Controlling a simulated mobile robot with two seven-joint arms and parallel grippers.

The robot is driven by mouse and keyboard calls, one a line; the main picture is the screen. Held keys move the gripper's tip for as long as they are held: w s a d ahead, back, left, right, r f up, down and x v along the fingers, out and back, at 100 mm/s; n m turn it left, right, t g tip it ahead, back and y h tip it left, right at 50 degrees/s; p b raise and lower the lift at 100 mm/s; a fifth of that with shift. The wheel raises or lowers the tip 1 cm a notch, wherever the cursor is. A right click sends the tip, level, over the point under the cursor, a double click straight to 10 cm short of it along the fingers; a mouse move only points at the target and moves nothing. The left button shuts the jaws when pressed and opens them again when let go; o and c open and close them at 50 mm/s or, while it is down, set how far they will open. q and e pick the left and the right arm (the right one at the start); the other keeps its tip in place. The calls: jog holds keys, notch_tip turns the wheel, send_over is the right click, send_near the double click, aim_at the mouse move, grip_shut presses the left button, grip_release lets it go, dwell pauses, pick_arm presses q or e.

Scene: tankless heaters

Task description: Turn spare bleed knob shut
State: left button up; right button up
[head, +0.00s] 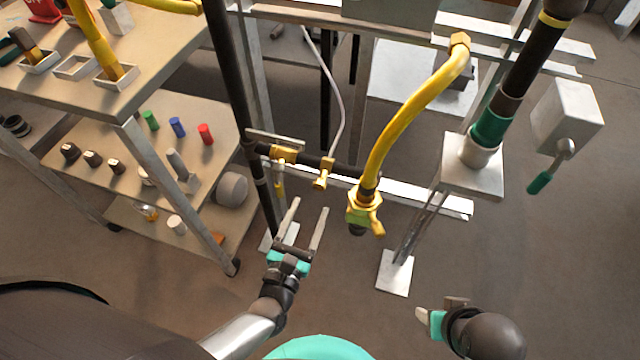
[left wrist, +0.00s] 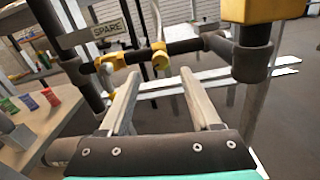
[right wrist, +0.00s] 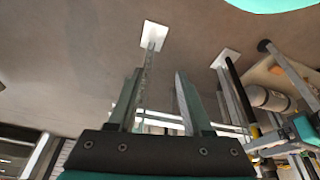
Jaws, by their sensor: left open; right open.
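The SPARE plate (left wrist: 107,32) is above a dark horizontal pipe in the left wrist view. On this pipe sit two brass fittings: one (left wrist: 110,62) under the plate, and one with a thin grey hose (left wrist: 160,57) to its right. In the head view they are the left fitting (head: 286,155) and the hose fitting (head: 323,173). I cannot tell for certain which part is the bleed knob. My left gripper (head: 311,205) is open and empty, below and apart from the hose fitting, its fingers pointing toward it. My right gripper (head: 437,306) is open and empty, low at the right.
A yellow hose (head: 392,115) ends at a yellow valve (head: 364,208) right of the left gripper. A metal stand (head: 472,178) carries a pipe farther right, near a grey box with a green-handled lever (head: 540,183). Shelves (head: 200,150) with small parts stand at left.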

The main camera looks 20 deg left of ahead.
aim_at(318, 188)
pick_arm(q)
jog(key=w+b, duration=0.1)
jog(key=w, duration=0.5)
jog(key=shift+w+d+f, duration=0.1)
jog(key=shift+w+d, duration=0.05)
jog(key=shift+w, duration=0.2)
jog(key=shift+w+b, duration=0.3)
jog(key=shift+w, duration=0.5)
pick_arm(e)
jog(key=shift+r+t, duration=0.3)
jog(key=shift+r, duration=1.65)
pick_arm(q)
grip_shut()
pick_arm(e)
jog(key=shift+w, duration=0.1)
